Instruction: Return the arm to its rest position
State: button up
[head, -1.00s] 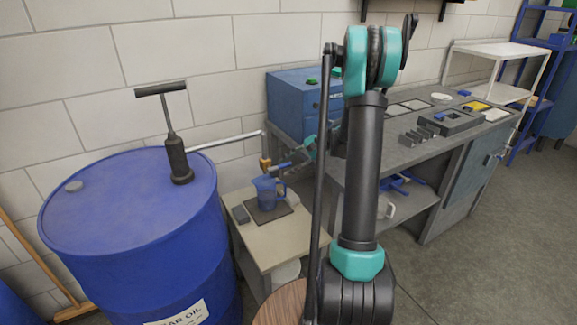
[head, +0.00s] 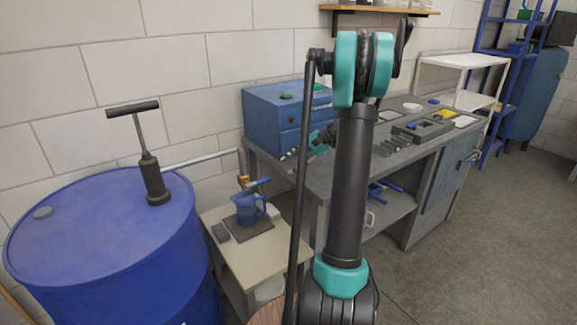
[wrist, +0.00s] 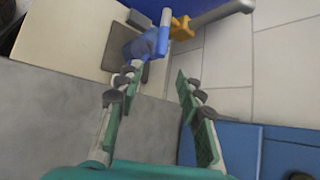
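My gripper (wrist: 155,90) is open and empty in the wrist view, its two fingers spread with only the bench edge, wall and floor-side items beyond them. In the head view my gripper (head: 301,148) shows small and partly hidden beside my arm, in front of the blue cabinet. My arm stands upright in the middle of the head view, with its elbow at the top. A blue jug (head: 248,210) stands on a dark mat on the small table, and the jug (wrist: 146,45) also shows beyond the fingertips in the wrist view.
A blue oil drum (head: 100,235) with a hand pump (head: 153,180) stands at left. Its pipe ends at a brass tap (head: 243,181) above the jug. A grey workbench (head: 330,180) carries a blue cabinet (head: 267,120) and trays. Open floor (head: 470,235) lies at right.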

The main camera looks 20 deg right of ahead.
jog(key=s+a+f+n+h, duration=0.2)
jog(key=s+a+n+h, duration=0.1)
jog(key=s+a, duration=0.3)
jog(key=s+a+f+n+h, duration=0.1)
jog(key=s+a+n+h, duration=0.15)
jog(key=s, duration=0.55)
jog(key=s+f+n+h, duration=0.2)
jog(key=s+f+n, duration=0.1)
jog(key=s, duration=0.4)
jog(key=s+f+n+t+h, duration=0.1)
jog(key=s+f+n+h, duration=0.1)
jog(key=s, duration=0.6)
jog(key=shift+s+a+f+n+t, duration=0.15)
jog(key=shift+f+n+t, duration=0.15)
jog(key=shift+f+n, duration=0.3)
